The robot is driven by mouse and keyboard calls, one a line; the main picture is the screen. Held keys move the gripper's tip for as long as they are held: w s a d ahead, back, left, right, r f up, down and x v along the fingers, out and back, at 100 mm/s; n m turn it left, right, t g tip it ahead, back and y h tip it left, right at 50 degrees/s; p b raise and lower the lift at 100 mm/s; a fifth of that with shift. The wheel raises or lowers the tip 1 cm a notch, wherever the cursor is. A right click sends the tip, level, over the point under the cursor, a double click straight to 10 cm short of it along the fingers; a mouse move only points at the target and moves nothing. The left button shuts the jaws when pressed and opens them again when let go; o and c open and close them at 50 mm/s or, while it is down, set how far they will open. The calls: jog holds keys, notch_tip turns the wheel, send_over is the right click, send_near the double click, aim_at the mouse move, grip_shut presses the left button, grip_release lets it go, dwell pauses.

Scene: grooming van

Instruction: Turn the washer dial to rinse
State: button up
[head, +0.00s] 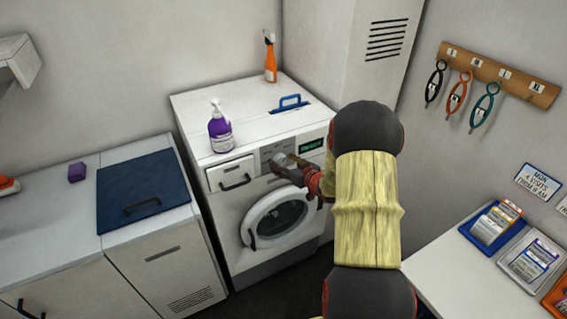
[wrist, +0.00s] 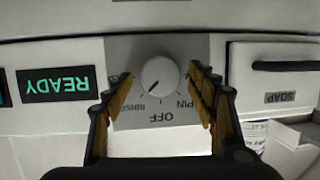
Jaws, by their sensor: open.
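The washer (head: 193,110) stands against the back wall with its round door (head: 275,222) shut. Its dial (wrist: 159,76) is a white knob on a grey plate in the wrist view, which shows the panel upside down. A small dark mark on the knob points to the lower left, toward the word that reads RINSE (wrist: 134,106). OFF is below the knob and SPIN to its lower right. My gripper (wrist: 161,78) is open, with one finger on each side of the knob and visible gaps between. In the head view my gripper (head: 289,170) is at the washer's panel.
The display (wrist: 55,84) reads READY. The soap drawer (wrist: 277,80) is beside the dial plate. A counter with trays (head: 470,232) is at right.

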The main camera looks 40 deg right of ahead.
jog(key=v, duration=1.2)
dwell(0.4)
